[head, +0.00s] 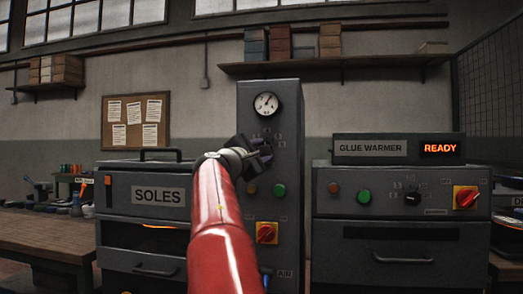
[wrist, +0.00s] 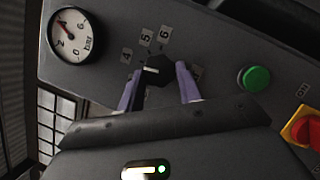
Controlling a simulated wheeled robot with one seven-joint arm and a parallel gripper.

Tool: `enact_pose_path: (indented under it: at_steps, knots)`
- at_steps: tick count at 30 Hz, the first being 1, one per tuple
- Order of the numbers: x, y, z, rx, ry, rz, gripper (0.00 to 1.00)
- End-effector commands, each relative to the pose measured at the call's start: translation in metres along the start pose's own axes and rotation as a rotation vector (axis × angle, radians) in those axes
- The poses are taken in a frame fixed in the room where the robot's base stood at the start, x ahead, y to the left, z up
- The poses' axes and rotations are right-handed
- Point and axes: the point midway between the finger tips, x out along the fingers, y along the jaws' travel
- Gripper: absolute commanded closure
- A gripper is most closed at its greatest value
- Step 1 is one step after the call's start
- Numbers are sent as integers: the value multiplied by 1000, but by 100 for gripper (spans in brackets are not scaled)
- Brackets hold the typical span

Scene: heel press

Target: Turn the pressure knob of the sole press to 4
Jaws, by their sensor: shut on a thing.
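The sole press control column (head: 258,98) stands right of the oven-like unit marked SOLES (head: 158,196). In the wrist view the dark pressure knob (wrist: 158,76) has a short white mark on its face and number plates 4 (wrist: 126,55), 5 (wrist: 146,37) and 6 (wrist: 164,33) around it. I cannot tell exactly which number the mark points at. My gripper (wrist: 158,68) has a purple finger on each side of the knob and is shut on it. In the head view my gripper (head: 262,153) hides the knob.
A round pressure gauge (head: 266,104) sits above the knob; it also shows in the wrist view (wrist: 69,36). A green button (head: 280,190) and a red-and-yellow switch (head: 266,233) are below. The glue warmer (head: 398,150), reading READY, stands to the right.

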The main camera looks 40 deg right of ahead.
Motion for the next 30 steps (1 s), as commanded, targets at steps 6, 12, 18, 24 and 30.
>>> enact_pose_path:
  at_steps: [6,12,18,24,30]
  knots:
    - [0,1,0,78,-1,-33,88]
    - [0,1,0,109,-1,-47,88]
    - [0,0,0,113,-1,-49,88]
    - [0,0,0,112,-2,-49,88]
    - [0,1,0,112,-1,-48,43]
